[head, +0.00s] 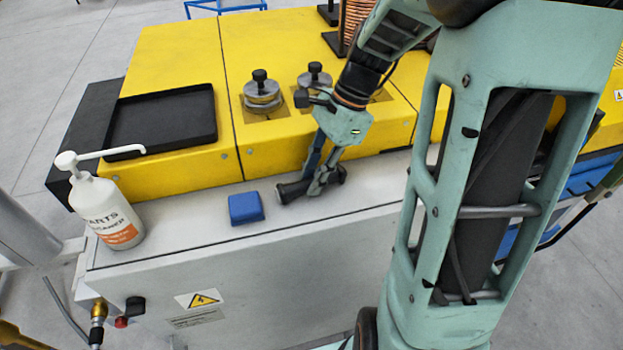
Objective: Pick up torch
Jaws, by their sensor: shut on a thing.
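The torch (291,191) is a short black cylinder lying on the grey top of the machine, near its front edge. My gripper (318,188) reaches down from above and is shut on the torch around its middle. The torch's wider end sticks out to the left of the fingers and a short dark end shows to the right. The torch appears to be at or just above the grey surface; I cannot tell if it touches.
A blue block (245,208) lies just left of the torch. A white pump bottle (106,208) stands at the left end. Behind are a yellow machine cover (180,55), a black tray (162,118) and two round clamps with black knobs (262,92). The grey ledge (190,222) is otherwise clear between bottle and block.

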